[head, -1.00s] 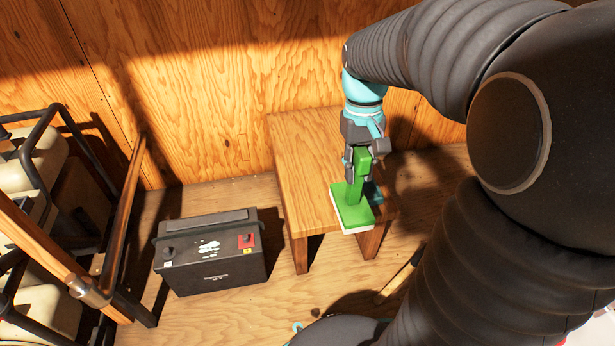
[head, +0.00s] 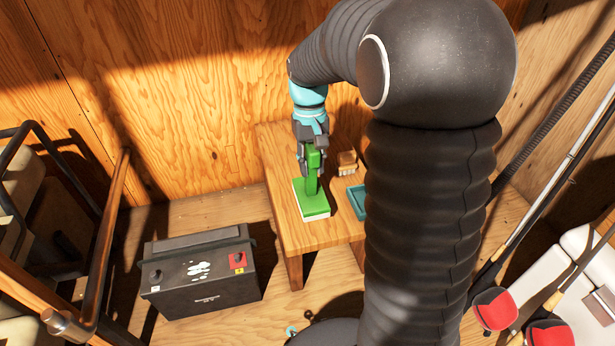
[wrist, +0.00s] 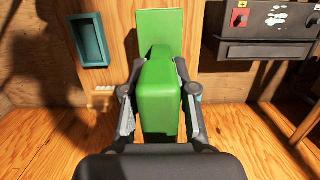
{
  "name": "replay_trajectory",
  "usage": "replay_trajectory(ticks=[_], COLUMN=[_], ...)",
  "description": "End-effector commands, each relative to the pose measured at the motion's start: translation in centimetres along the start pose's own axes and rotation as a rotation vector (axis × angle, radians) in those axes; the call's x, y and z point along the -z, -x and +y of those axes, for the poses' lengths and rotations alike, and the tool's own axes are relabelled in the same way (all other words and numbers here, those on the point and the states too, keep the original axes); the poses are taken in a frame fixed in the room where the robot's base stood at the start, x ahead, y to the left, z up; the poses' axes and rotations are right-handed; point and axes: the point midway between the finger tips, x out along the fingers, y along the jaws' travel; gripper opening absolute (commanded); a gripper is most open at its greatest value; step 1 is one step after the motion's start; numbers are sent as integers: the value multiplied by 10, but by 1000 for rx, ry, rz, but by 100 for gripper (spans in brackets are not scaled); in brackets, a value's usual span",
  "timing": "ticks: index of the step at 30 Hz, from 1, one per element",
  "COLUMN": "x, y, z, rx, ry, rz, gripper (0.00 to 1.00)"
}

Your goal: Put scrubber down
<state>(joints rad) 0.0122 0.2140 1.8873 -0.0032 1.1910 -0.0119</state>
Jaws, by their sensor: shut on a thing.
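The scrubber (head: 312,200) has a green block body with a pale underside and an upright green handle. My gripper (head: 312,158) is shut on the handle. In the head view the scrubber is upright over the left front part of the small wooden table (head: 285,222). I cannot tell whether its underside touches the tabletop. In the wrist view, the scrubber (wrist: 163,85) fills the middle, with the fingers of my gripper (wrist: 160,95) on both sides of its handle.
A small brush (head: 347,163) and a teal tray (head: 357,200) are on the table to the right of the scrubber. A black battery (head: 203,275) stands on the floor to the left. A metal-framed seat is at far left; fishing rods and red-topped items are at right.

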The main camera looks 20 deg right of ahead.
Motion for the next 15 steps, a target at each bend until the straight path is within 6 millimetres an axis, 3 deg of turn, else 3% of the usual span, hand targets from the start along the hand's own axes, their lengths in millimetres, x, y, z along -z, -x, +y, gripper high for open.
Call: replay_trajectory(ticks=[8,15], x=[15,19], y=[-10,-40], z=[-6,-6], rx=[0,0], ry=[-1,-1], rz=[0,-1], gripper=[0,0])
